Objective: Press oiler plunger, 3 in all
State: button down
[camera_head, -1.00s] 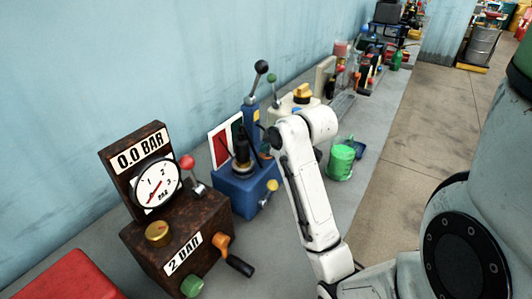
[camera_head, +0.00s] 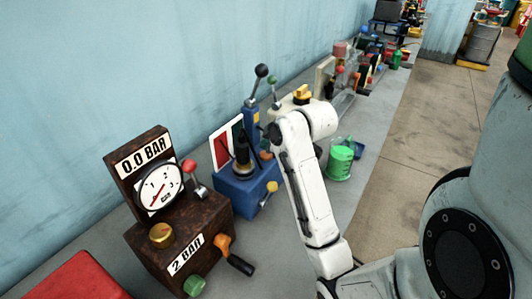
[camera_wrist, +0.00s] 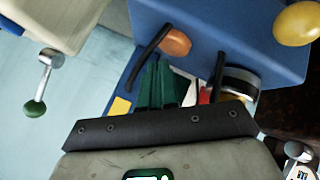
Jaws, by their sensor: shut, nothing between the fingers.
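A blue box (camera_head: 233,200) stands on the bench, with a black upright fitting (camera_head: 242,160) on top and a yellow knob (camera_head: 271,187) at its front. In the wrist view the blue box (camera_wrist: 225,28) fills the top, with an orange rounded knob (camera_wrist: 176,42) between two black rods and the yellow knob (camera_wrist: 298,22) at right. I cannot tell for sure which part is the oiler plunger. My gripper (camera_wrist: 165,62) is shut and empty, its dark fingers pointing towards the blue box near the orange knob. Contact cannot be told. In the head view my arm hides it.
A rusty box with a gauge (camera_head: 160,188) reading low stands at left, with an orange-handled crank (camera_head: 238,262). A red box (camera_head: 80,278) is at lower left. A green can (camera_head: 340,162) stands right of my arm. Levers and more equipment line the wall behind.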

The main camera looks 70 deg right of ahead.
aim_at(268, 156)
notch_tip(268, 156, up, 5)
jog(key=p, duration=0.5)
jog(key=shift+r, duration=0.1)
jog(key=shift+s, duration=0.1)
dwell(0.8)
